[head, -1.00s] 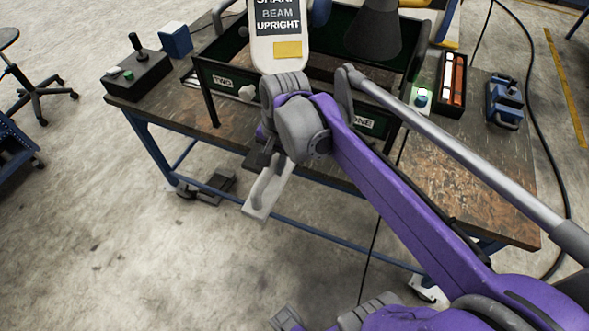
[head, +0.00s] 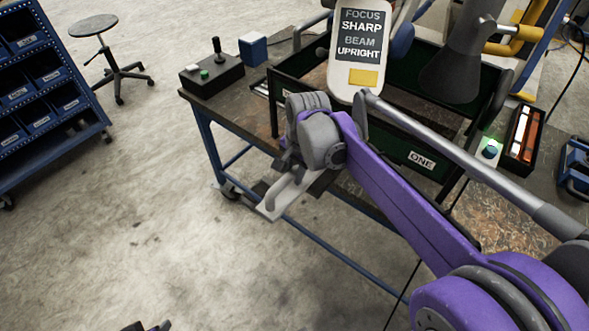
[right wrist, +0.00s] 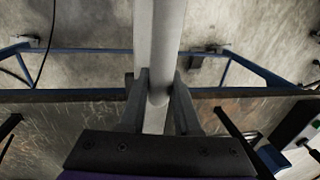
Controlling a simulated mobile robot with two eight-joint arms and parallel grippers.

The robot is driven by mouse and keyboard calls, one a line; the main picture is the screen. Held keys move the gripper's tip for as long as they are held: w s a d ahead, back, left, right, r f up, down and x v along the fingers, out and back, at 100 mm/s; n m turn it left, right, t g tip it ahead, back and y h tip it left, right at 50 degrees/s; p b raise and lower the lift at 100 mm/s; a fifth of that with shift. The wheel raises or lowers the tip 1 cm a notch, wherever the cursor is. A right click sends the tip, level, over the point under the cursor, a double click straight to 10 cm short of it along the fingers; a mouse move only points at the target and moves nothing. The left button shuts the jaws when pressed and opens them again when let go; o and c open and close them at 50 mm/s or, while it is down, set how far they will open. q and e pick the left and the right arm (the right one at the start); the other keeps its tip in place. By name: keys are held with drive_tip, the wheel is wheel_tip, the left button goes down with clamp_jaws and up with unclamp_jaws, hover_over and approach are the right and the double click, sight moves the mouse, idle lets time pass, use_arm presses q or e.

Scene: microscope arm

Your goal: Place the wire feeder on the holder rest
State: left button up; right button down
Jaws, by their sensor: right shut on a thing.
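My right gripper (head: 292,182) is at the end of the purple arm, in front of the bench's near edge. It is shut on a light grey bar with a flat plate (head: 268,210). In the right wrist view the pale bar (right wrist: 158,60) stands between the two dark fingers (right wrist: 158,95). I cannot tell whether this bar is the wire feeder, and I cannot pick out the holder rest with certainty. A small dark piece at the bottom edge of the head view may be my left gripper (head: 146,326); its jaws are not clear.
The bench (head: 245,115) carries a joystick box (head: 212,75), a blue box (head: 252,48), a green-walled tray labelled ONE (head: 440,180), a sign (head: 363,50) and a button box (head: 489,152). A blue bin rack (head: 40,90) and a stool (head: 95,25) stand left. Front-left floor is clear.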

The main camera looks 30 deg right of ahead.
sight(293, 185)
wheel_tip(293, 185, down, 4)
drive_tip(key=shift+f, duration=0.15)
drive_tip(key=c, duration=0.6)
unclamp_jaws()
wheel_tip(293, 185, up, 12)
drive_tip(key=s, duration=0.2)
drive_tip(key=s+a+f+n+t, duration=0.1)
drive_tip(key=s+a+f+n, duration=0.1)
drive_tip(key=s+f+n, duration=0.2)
drive_tip(key=s+a+f+n+t, duration=0.1)
drive_tip(key=s+a+f+n, duration=0.1)
drive_tip(key=s+f+n, duration=0.3)
drive_tip(key=s+a+f+n+t+p, duration=0.1)
drive_tip(key=s+a+f+n, duration=0.2)
drive_tip(key=s+f+n, duration=0.1)
drive_tip(key=shift+s+f+n+t+h, duration=0.15)
drive_tip(key=shift+s+f, duration=0.05)
drive_tip(key=shift+s, duration=0.25)
drive_tip(key=shift+s+f+n+t+h, duration=0.15)
drive_tip(key=shift+s, duration=0.3)
